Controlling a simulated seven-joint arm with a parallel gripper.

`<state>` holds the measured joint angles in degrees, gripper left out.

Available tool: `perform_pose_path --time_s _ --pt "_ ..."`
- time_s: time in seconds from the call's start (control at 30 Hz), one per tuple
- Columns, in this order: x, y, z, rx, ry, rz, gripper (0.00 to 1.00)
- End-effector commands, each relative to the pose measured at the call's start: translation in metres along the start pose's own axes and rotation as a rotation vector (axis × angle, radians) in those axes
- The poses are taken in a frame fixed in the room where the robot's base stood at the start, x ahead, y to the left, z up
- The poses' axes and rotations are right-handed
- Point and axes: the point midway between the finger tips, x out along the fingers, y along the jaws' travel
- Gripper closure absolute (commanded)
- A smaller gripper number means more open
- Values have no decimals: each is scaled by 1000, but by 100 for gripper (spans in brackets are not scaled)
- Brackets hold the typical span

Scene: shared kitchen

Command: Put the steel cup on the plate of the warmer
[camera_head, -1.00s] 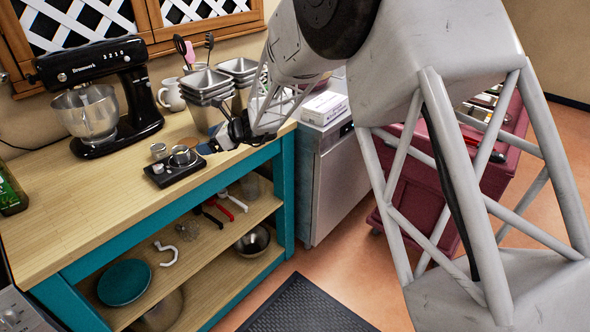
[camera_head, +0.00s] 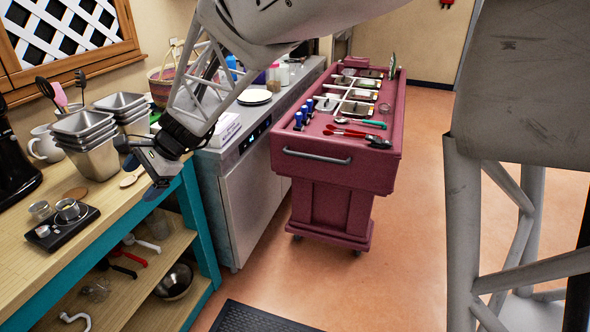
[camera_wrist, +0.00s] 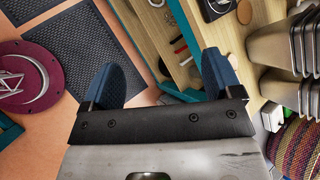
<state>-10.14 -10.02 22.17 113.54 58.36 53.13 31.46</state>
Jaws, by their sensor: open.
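The warmer (camera_head: 62,232) is a small flat black device on the wooden counter at the left of the head view. A small steel cup (camera_head: 68,210) stands upright at the back of it and appears to rest on its plate. My gripper (camera_head: 141,178) is over the counter's front edge, to the right of the warmer and apart from the cup. In the wrist view its blue fingers (camera_wrist: 160,78) are spread, with nothing between them.
Stacked steel containers (camera_head: 90,140) and a white jug (camera_head: 45,145) stand behind the warmer. Open shelves (camera_head: 140,270) are below the counter. A red cart (camera_head: 340,160) with utensils stands right, with open floor in front.

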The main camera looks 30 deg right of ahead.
Motion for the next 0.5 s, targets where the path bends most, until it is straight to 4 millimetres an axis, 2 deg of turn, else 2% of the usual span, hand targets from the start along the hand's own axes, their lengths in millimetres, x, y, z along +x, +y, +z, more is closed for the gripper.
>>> perform_pose_path --time_s 0.03,0.1,0.5 --pt "-16 14 6 -54 26 16 16" --pt "-34 34 10 -130 62 47 16" --pt "-123 156 28 -543 263 266 16"
